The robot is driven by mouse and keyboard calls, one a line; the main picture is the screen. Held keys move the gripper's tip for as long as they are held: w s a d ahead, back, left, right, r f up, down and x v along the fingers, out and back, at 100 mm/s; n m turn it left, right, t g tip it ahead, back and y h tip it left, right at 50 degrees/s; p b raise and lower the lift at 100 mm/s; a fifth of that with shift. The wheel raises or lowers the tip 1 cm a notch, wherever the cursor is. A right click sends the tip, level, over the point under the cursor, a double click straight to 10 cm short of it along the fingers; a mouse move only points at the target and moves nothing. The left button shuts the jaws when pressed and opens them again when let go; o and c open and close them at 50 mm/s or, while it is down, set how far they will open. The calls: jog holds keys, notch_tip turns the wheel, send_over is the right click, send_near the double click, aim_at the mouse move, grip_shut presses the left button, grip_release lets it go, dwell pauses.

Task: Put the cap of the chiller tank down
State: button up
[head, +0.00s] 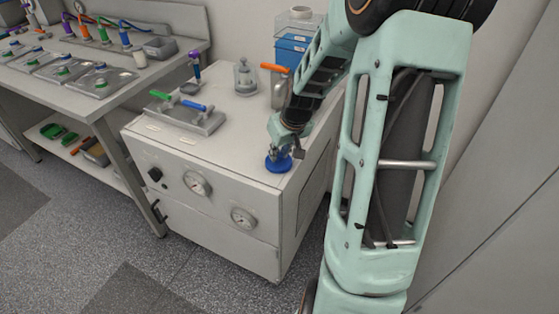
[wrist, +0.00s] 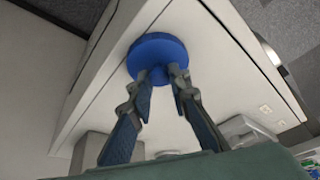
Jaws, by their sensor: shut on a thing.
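The blue round cap (head: 278,164) is near the front right edge of the white chiller cabinet's top (head: 235,135). My gripper (head: 287,148) is above it, pointing down. The tank's opening is not clearly seen.
A grey tray (head: 212,126) with green- and blue-handled items sits on the top's left. A clear lidded vessel (head: 245,78), an orange-handled metal cylinder (head: 279,92) and a blue box (head: 291,50) stand at the back. The front middle of the top is bare.

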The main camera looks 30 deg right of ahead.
jog(key=shift+f, duration=0.65)
jog(key=shift+r, duration=0.1)
jog(key=o, duration=0.8)
jog(key=p+v, duration=0.2)
jog(key=v, duration=1)
